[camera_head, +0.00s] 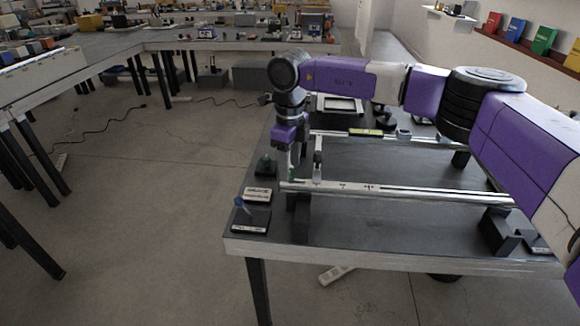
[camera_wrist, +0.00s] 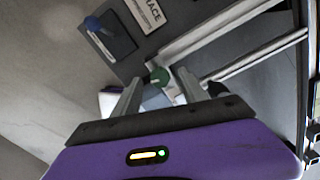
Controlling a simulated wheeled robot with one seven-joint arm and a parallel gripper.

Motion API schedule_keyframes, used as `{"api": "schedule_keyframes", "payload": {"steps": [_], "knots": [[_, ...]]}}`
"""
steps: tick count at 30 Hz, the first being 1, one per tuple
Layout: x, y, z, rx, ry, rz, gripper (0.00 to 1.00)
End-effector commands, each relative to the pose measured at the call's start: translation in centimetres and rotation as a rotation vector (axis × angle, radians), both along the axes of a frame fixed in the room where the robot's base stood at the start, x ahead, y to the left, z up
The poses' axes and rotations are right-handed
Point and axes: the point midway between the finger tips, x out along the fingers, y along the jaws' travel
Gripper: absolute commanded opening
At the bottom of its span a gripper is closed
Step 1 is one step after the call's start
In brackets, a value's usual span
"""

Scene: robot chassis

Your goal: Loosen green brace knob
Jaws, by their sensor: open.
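The green brace knob (camera_wrist: 159,76) shows in the wrist view at the corner of a light metal frame. It lies between the two finger tips of my gripper (camera_wrist: 157,84), with the fingers apart on either side. Whether they touch it I cannot tell. In the head view my gripper (camera_head: 292,158) points down at the left end of the frame's front rail (camera_head: 400,190). A small bit of green at the fingers is mostly hidden there. Another green knob (camera_head: 265,160) stands on a dark base just left of the gripper.
A blue knob (camera_head: 240,203) on a dark plate and a label plate (camera_head: 257,194) sit at the table's left edge. A dark block (camera_head: 500,230) stands at the front right. The tabletop (camera_head: 385,165) between the rails is mostly clear.

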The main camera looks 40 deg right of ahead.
Motion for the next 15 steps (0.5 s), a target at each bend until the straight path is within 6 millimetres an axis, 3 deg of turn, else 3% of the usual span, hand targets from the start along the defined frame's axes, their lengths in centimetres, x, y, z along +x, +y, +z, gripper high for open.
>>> {"api": "schedule_keyframes", "payload": {"steps": [9,15], "knots": [[0.0,-0.1,5.1,-0.002,-0.002,0.0,0.5],[0.0,0.0,6.7,-0.001,-0.001,0.0,0.5]]}}
